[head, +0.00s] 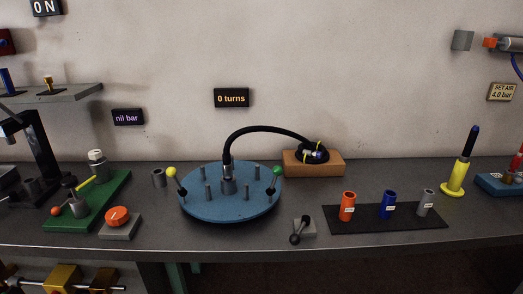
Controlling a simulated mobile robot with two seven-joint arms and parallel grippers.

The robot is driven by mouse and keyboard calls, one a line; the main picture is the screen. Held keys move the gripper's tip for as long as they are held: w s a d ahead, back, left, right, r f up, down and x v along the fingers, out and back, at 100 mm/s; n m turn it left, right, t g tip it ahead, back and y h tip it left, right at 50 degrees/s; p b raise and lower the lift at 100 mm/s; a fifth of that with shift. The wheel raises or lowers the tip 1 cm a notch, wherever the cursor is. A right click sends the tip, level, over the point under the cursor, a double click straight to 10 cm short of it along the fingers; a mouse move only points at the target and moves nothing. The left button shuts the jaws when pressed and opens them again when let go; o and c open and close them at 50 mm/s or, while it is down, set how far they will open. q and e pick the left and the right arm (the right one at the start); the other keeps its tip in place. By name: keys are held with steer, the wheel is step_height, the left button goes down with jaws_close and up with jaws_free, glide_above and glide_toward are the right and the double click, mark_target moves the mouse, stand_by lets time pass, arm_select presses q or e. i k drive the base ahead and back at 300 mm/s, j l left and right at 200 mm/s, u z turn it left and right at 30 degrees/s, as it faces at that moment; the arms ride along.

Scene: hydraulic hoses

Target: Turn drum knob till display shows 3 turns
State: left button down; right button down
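A blue round drum (232,211) with several upright grey pegs lies on the bench. A yellow ball knob (171,172) stands on a dark stem at its left edge, and a green ball knob (277,171) at its right edge. A black hose (262,128) rises from a fitting at the drum's middle and arcs right to an orange-brown block. The display (231,98) on the wall above the drum reads "0 turns". Neither of my grippers is in view.
An orange dial (116,215) on a grey block and a green base (88,207) stand left of the drum. A small crank (299,230) sits in front right. A black mat (385,216) holds orange, blue and grey sleeves. The orange-brown block (313,164) is behind.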

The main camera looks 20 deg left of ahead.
mark_target(115, 217)
steer(key=u, duration=1.55)
